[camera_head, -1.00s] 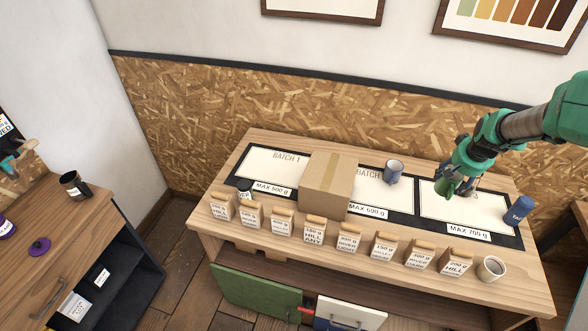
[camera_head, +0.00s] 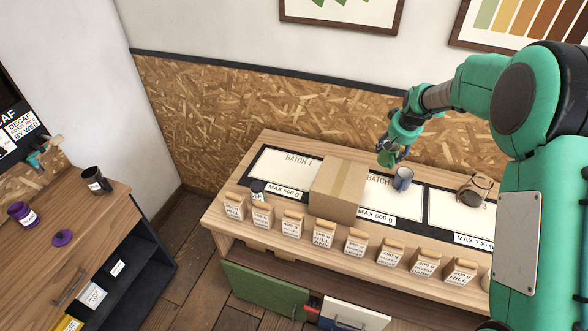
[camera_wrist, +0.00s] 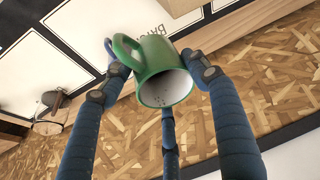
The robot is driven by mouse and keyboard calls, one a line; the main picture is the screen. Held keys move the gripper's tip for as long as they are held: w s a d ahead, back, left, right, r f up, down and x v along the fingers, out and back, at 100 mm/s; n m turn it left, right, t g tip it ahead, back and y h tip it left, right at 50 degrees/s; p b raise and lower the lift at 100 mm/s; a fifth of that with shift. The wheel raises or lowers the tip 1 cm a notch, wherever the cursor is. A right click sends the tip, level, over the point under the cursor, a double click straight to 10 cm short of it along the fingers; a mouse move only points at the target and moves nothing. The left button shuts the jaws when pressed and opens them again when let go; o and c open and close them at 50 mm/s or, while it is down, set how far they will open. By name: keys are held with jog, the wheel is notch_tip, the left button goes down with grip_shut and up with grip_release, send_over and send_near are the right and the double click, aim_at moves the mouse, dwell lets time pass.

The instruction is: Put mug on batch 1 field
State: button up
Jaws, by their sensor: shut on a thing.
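My gripper (camera_head: 391,154) is shut on a green mug (camera_head: 386,159), held in the air near the back edge of the middle field, behind a grey-blue mug (camera_head: 403,179). In the wrist view the fingers surround the green mug (camera_wrist: 162,70). It is tilted, its pale opening faces the camera, and its handle is at the upper left. The batch 1 field (camera_head: 270,170) is the white panel at the left end of the workbench. Its right part is hidden behind a cardboard box.
The cardboard box (camera_head: 335,192) stands between the batch 1 field and the middle field (camera_head: 384,201). A small dark-lidded jar (camera_head: 257,188) stands at the batch 1 field's front left. Several labelled bags (camera_head: 292,223) line the front edge. A glass vessel (camera_head: 473,190) stands on the right field.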

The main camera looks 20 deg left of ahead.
jog(key=s+a+f+n+g+y+p, duration=0.1)
jog(key=a+n+p, duration=0.2)
jog(key=a, duration=1.7)
jog(key=s+a+n+y+p, duration=0.1)
jog(key=s+a+n+p, duration=0.1)
jog(key=a, duration=1.7)
jog(key=shift+w+f, duration=0.15)
jog(key=shift+f, duration=1.2)
jog(key=shift+w+f, duration=0.1)
jog(key=shift+f, duration=1.2)
notch_tip(320, 180, down, 6)
jog(key=shift+f, duration=0.15)
jog(key=shift+f, duration=0.1)
jog(key=shift+f+p, duration=0.3)
jog(key=shift+f, duration=1.45)
jog(key=shift+f, duration=0.15)
